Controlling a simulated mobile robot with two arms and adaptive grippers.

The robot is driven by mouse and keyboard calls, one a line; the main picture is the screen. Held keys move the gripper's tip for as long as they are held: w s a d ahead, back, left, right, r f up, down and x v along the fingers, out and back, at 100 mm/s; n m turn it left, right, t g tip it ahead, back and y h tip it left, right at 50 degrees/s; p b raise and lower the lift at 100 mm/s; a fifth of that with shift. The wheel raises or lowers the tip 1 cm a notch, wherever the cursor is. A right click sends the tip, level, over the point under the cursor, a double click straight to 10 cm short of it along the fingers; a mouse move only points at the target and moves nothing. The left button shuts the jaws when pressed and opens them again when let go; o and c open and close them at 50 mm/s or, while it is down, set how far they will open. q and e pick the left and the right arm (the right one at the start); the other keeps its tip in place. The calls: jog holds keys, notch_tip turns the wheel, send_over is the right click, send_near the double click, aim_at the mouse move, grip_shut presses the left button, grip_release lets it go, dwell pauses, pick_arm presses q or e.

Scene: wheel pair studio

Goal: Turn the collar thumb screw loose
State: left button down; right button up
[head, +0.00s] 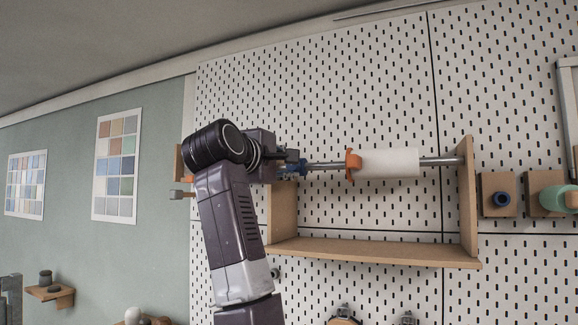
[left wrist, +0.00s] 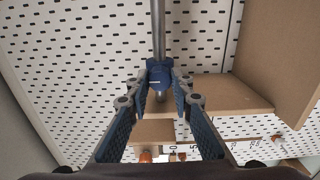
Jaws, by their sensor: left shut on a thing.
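A steel rod (head: 327,166) runs across the pegboard frame and carries a white roll (head: 388,163) and an orange collar (head: 353,166) at the roll's left end. A blue collar (left wrist: 160,74) sits on the rod in the left wrist view, between my fingertips. My left gripper (head: 291,165) reaches in from the left at the rod's left part. It is shut at the blue collar, on its thumb screw as far as I can tell; the fingers hide much of it. My right gripper is not in view.
A wooden shelf (head: 375,250) with upright side panels lies below the rod, with open space between. Colour charts hang at the left.

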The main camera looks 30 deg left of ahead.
pick_arm(q)
jog(key=c, duration=1.7)
grip_release()
jog(key=s, duration=1.2)
jog(key=shift+d, duration=0.4)
jog(key=shift+w, duration=0.1)
